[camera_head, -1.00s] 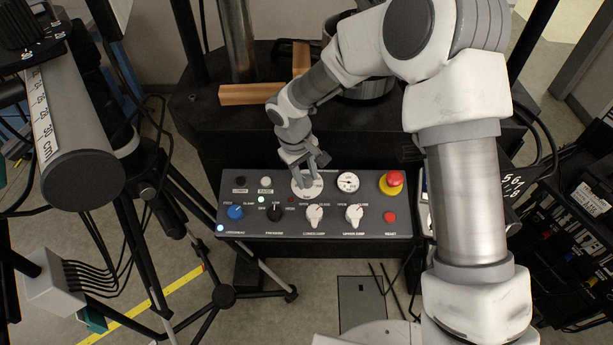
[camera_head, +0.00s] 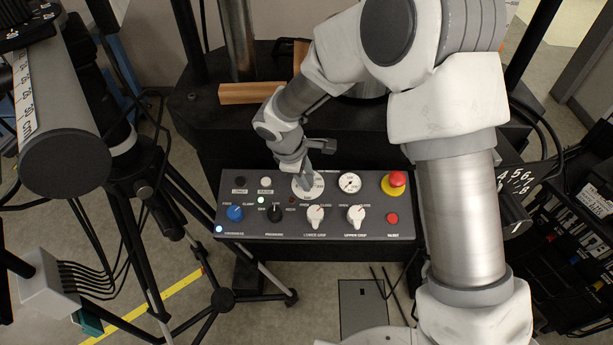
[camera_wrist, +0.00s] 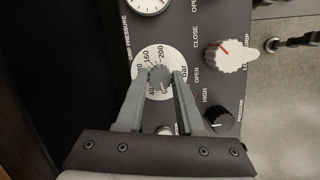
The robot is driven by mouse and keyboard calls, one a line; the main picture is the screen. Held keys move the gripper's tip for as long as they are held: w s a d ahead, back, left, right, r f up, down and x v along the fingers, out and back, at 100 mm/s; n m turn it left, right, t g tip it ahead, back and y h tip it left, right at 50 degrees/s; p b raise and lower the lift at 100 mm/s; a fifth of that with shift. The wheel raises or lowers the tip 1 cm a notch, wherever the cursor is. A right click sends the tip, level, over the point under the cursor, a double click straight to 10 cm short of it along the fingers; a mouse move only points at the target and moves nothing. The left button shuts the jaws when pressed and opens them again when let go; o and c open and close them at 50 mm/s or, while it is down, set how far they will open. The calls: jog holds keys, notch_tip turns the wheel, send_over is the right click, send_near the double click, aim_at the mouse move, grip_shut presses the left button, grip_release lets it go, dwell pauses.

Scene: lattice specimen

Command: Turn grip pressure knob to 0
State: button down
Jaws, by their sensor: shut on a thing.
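The grip pressure knob (camera_wrist: 159,78) is a small grey knob with a pale pointer mark. It sits at the middle of a round white dial plate (camera_wrist: 152,58) printed with numbers such as 40, 160 and 200. In the wrist view my gripper (camera_wrist: 160,75) has one finger on each side of the knob and is shut on it. The pointer mark faces the lower side of that picture; its exact reading is too small to tell. In the head view my gripper (camera_head: 309,182) reaches down onto the dial plate (camera_head: 301,194) and hides the knob.
The dark control panel (camera_head: 250,180) also holds a pressure gauge (camera_head: 349,183), a red emergency button (camera_head: 397,179), two white grip knobs (camera_head: 316,217) (camera_head: 356,215), a black pressure knob (camera_head: 275,213) and a blue knob (camera_head: 235,213). A wooden block (camera_head: 250,93) lies behind the panel.

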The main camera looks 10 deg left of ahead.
jog(key=shift+a, duration=0.1)
dwell(0.4)
jog(key=c, duration=0.5)
grip_release()
jog(key=shift+r, duration=0.1)
jog(key=p+v, duration=0.2)
jog(key=v, duration=1.5)
jog(key=shift+s+r, duration=0.1)
jog(key=shift+r, duration=0.05)
